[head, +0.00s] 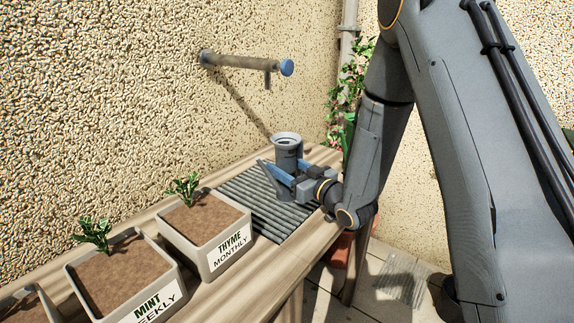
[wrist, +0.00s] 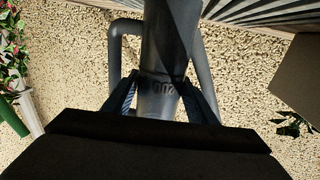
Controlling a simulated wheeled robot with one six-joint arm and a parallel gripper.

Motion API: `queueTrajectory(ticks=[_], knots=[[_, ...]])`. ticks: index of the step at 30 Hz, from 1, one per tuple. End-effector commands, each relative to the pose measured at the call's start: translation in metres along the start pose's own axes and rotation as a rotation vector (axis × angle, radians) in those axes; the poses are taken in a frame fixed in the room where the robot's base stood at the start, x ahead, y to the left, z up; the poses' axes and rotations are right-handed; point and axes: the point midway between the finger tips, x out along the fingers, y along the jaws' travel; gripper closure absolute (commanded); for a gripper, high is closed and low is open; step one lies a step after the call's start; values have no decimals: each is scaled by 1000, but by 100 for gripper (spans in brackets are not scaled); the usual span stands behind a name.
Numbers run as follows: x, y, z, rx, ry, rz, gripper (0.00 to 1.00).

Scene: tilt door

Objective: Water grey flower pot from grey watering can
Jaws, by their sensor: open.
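The grey watering can (head: 286,146) stands upright on a dark slatted mat at the far part of the wooden bench. My gripper (head: 280,172) is at the can from the right, its blue fingers on either side of the body. In the wrist view the can (wrist: 166,45) runs between the two open fingers (wrist: 162,92), with a handle loop on the left and a tube, likely the spout, on the right. Contact with the fingers cannot be told. A grey pot labelled THYME MONTHLY (head: 232,253) and a grey pot labelled MINT WEEKLY (head: 165,303) stand nearer, each with soil and a small plant.
The slatted mat (head: 262,211) lies between the thyme pot and the can. Part of another pot (head: 30,305) shows at the lower left. A pipe with a blue end (head: 245,64) sticks out from the rough wall above the bench. Flowers (head: 352,88) grow behind the can.

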Motion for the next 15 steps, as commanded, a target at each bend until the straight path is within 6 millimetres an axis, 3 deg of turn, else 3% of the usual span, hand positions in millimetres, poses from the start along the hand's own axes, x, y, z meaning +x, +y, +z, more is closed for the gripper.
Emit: queueTrajectory(ticks=[4, 11, 15], knots=[[0, 0, 0, 0, 0, 0, 48], [0, 0, 0, 0, 0, 0, 87], [0, 0, -2, -1, 2, 0, 90]])
